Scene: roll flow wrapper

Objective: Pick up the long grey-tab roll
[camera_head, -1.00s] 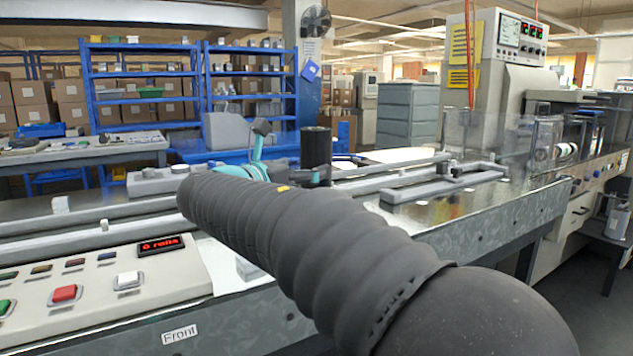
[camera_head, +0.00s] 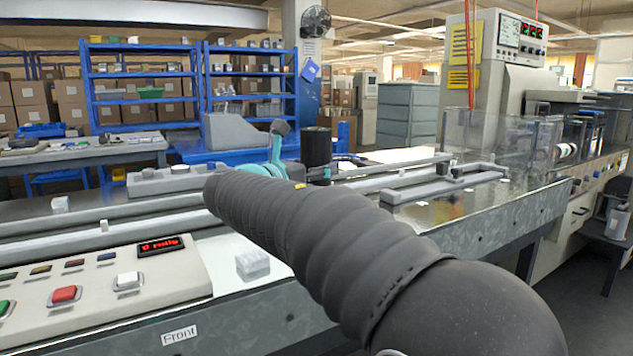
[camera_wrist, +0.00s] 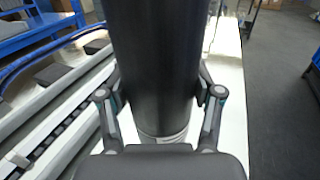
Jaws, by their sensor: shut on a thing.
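A tall, dark cylindrical roll (camera_head: 316,148) stands upright on the machine bed behind my arm, and its lower end is partly hidden in the head view. In the wrist view the roll (camera_wrist: 155,45) fills the middle, with a paler band near its bottom. My gripper (camera_wrist: 160,90) has one finger on each side of the roll and is shut on it. In the head view my gripper (camera_head: 322,172) is mostly hidden by my dark ribbed arm; teal parts show beside the roll. No grey tab is visible.
A control panel (camera_head: 100,285) with buttons and a red display lies at the front left. A small pale block (camera_head: 252,264) sits beside it. Grey rails (camera_head: 440,184) run along the bed, and a clear guard (camera_head: 490,135) stands at the right.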

